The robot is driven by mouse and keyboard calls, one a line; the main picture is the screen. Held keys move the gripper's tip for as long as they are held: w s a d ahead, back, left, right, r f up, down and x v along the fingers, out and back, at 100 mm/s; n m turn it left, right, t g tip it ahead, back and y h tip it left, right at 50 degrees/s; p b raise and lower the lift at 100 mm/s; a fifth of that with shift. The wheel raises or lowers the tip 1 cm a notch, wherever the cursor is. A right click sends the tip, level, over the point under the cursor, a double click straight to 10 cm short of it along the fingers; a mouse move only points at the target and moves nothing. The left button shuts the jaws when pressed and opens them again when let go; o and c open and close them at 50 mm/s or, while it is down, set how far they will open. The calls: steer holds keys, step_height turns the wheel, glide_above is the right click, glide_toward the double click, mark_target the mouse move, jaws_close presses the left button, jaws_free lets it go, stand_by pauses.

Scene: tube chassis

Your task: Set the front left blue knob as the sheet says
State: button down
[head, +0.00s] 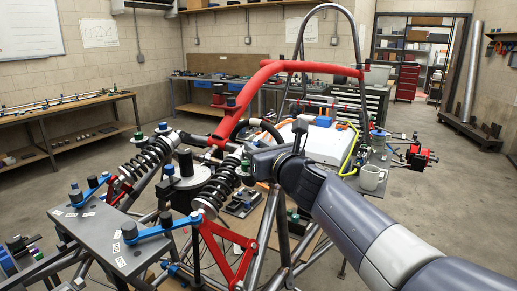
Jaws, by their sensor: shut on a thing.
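My gripper (254,164) is at the upper end of the nearer black coil-spring damper (220,184), right of a small green-banded knob (245,163). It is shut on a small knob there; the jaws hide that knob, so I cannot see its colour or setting. A blue knob (163,127) and a green-banded knob (138,136) sit by the farther damper (150,158). More black knobs on blue arms (168,222) stand at the front plate. A wall sheet (100,33) hangs at the back left, another (309,29) farther right; neither can be read.
A grey plate (98,232) is at the lower left. Floor (455,200) is clear at the right.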

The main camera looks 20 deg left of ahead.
steer(key=c, duration=1.2)
jaws_free()
steer(key=shift+d, duration=0.1)
steer(key=b+v, duration=0.1)
steer(key=v, duration=0.9)
steer(key=shift+s+d, duration=0.2)
steer(key=shift+s, duration=0.05)
steer(key=p+x, duration=0.1)
steer(key=x, duration=1)
steer(key=shift+d, duration=0.1)
